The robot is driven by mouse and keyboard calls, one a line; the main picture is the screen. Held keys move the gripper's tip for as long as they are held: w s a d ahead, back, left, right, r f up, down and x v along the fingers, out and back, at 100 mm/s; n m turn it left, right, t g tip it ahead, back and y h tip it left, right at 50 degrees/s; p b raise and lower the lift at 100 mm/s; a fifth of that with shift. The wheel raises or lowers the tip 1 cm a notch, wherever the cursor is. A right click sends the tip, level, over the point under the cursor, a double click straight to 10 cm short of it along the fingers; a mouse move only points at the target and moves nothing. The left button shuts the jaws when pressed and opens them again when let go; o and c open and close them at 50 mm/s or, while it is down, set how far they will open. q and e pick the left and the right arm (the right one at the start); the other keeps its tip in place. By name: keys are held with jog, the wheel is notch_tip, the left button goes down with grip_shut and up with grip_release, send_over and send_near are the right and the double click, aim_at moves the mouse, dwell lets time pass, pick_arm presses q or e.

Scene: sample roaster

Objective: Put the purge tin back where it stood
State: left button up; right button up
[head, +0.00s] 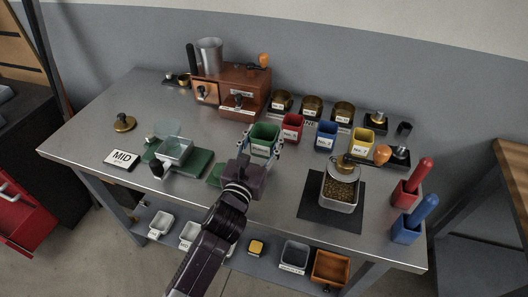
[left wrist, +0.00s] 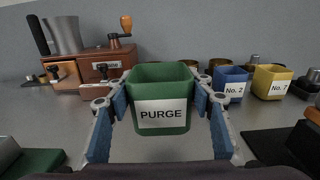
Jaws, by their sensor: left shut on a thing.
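The green purge tin (head: 265,138) is upright between the fingers of my left gripper (head: 262,144). In the left wrist view the tin (left wrist: 161,98) faces me with its white PURGE label, and my left gripper (left wrist: 162,112) is shut on its two sides. The tin appears empty from above. Whether its base touches the table cannot be told. My right gripper is not in view.
Red (head: 292,128), blue (head: 326,134) and yellow (head: 361,140) tins stand to the right of the purge tin. The brown sample roaster (head: 233,90) is behind it. A grinder jar with beans (head: 340,192) stands on a dark mat at the right. A glass-topped scale (head: 175,149) is at left.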

aim_at(261, 157)
pick_arm(q)
jog(key=shift+f+b, duration=0.4)
jog(key=shift+f, duration=2)
jog(key=shift+f, duration=0.1)
jog(key=o, duration=1.3)
jog(key=shift+f, duration=0.1)
jog(key=shift+r, duration=0.25)
jog(key=b+v, duration=0.1)
jog(key=v, duration=1.1)
